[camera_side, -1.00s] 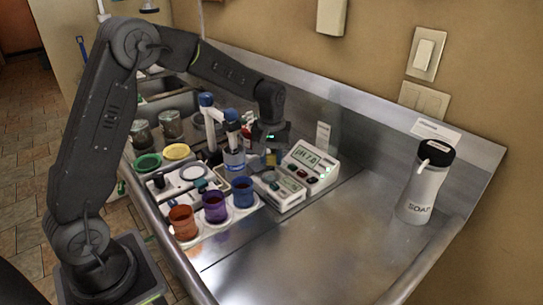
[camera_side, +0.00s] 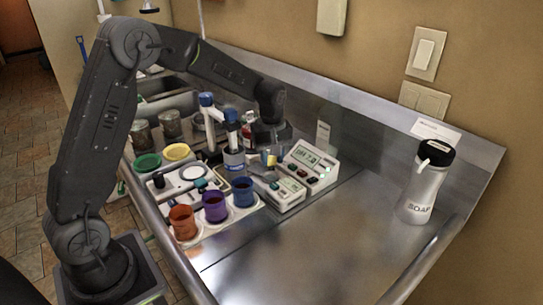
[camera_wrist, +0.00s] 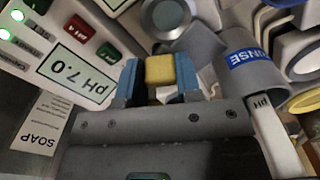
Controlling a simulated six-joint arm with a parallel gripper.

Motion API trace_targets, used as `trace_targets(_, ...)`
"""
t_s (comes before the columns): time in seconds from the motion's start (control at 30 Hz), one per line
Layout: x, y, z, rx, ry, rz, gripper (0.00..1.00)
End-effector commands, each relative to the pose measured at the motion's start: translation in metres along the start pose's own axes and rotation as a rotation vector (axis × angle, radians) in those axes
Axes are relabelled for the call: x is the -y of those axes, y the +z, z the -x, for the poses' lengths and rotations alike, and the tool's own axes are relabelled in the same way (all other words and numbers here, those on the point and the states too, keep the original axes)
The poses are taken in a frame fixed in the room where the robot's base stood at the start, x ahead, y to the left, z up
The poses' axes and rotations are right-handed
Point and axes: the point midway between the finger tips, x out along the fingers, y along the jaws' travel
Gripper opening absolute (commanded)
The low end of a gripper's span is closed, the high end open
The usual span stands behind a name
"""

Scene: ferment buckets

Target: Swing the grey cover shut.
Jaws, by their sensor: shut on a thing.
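My gripper (camera_side: 269,158) is low over the instruments in the middle of the counter. In the wrist view its blue fingertips (camera_wrist: 160,74) are shut on a small yellow block (camera_wrist: 160,69). Just beyond the block is a grey surface (camera_wrist: 198,44), which looks like part of the grey cover; the fingers and block hide some of it. I cannot tell its hinge or exact angle.
The pH 7.0 meter (camera_side: 312,164) stands close right of my gripper. The blue-labelled RINSE cup (camera_wrist: 252,62) is close beside it. Orange (camera_side: 183,222), purple (camera_side: 214,207) and blue (camera_side: 242,192) cups stand in front. A soap bottle (camera_side: 424,190) is at right, with bare counter between.

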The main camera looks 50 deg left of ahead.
Motion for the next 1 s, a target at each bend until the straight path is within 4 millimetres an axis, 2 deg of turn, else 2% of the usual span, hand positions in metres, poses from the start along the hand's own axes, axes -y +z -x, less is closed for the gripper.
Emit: trace_targets(1.0,-0.0002,-0.0004,0.0012,-0.001,0.002,0.943,0.0)
